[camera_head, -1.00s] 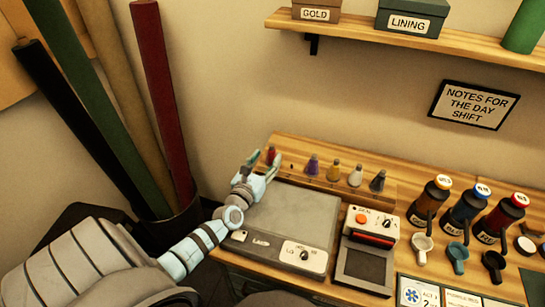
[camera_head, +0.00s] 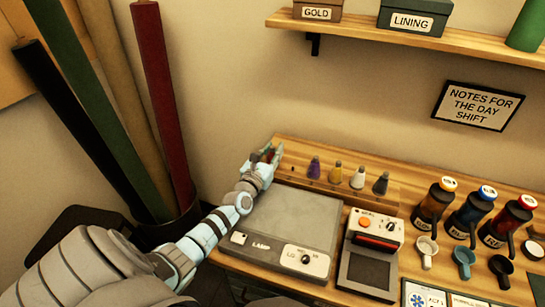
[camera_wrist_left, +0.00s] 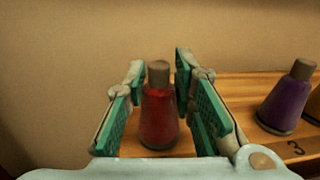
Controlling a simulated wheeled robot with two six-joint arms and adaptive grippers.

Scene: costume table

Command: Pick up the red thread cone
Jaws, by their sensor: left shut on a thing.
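The red thread cone (camera_wrist_left: 158,120), with its grey-brown tip, stands upright between the green-padded fingers of my left gripper (camera_wrist_left: 160,76) in the left wrist view. The left gripper (camera_head: 268,155) is shut on the cone at the left end of the thread rack (camera_head: 398,192) in the head view. There the fingers hide most of the cone. I cannot tell whether its base is still on the rack. My right gripper is in neither view.
A grey flat machine (camera_head: 293,222) lies in front. Tall fabric rolls (camera_head: 162,100) stand at the left; the wall is behind.

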